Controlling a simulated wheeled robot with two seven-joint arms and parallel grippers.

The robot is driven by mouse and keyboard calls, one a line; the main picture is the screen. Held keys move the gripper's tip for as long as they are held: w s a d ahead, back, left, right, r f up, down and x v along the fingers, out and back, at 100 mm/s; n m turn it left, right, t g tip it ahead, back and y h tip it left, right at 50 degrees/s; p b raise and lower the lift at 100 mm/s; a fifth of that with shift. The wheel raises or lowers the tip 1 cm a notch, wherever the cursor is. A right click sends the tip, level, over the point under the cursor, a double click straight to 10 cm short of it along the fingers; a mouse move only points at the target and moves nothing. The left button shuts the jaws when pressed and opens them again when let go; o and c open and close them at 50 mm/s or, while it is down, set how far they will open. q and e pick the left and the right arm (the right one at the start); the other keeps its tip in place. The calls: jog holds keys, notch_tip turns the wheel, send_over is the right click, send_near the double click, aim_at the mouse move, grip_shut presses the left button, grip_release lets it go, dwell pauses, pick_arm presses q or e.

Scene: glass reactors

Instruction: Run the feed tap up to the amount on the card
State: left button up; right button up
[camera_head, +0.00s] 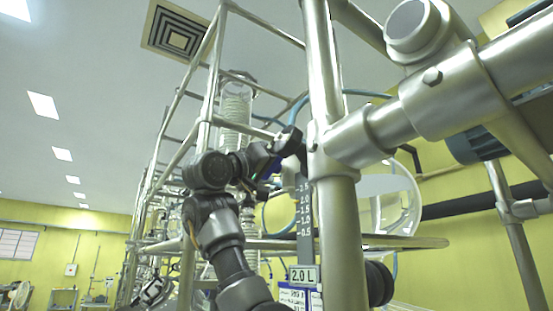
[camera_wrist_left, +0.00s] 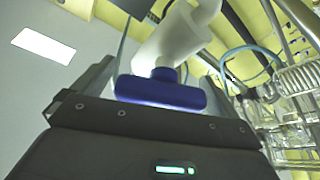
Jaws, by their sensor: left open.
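The card (camera_head: 304,274) reads 2.0 L and hangs low beside the thick metal post. Above it a grey scale strip (camera_head: 305,222) carries printed marks, with 0.5 lowest; I cannot make out a liquid level. The feed tap shows in the left wrist view as a blue bar handle (camera_wrist_left: 160,93) on a white body (camera_wrist_left: 178,38). My left gripper (camera_head: 288,147) is up beside the post, at the top of the strip. In the wrist view its jaws stand open on either side of the blue handle; contact is unclear. My right gripper is out of view.
The thick metal post (camera_head: 341,235) stands close to my left gripper. A large clamp joint (camera_head: 435,90) and pipes fill the upper right. A coiled glass column (camera_head: 236,108) stands behind my arm. A horizontal rail (camera_head: 400,243) crosses behind the post.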

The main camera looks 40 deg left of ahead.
pick_arm(q)
jog(key=shift+a, duration=0.15)
jog(key=c, duration=1)
jog(key=m+h+b, duration=0.1)
jog(key=m+b, duration=0.1)
jog(key=m+h+b, duration=0.1)
jog(key=m+b, duration=0.1)
jog(key=b, duration=0.1)
jog(key=shift+s+d+f, duration=0.1)
jog(key=shift+d+f, duration=0.1)
jog(key=shift+f, duration=0.15)
jog(key=shift+r+m+h+b, duration=0.15)
jog(key=shift+m+h+b, duration=0.4)
jog(key=shift+m, duration=0.25)
jog(key=shift+d+r+m+h, duration=0.2)
jog(key=shift+m+h, duration=0.25)
jog(key=shift+m, duration=0.45)
jog(key=o, duration=1)
jog(key=shift+a, duration=0.1)
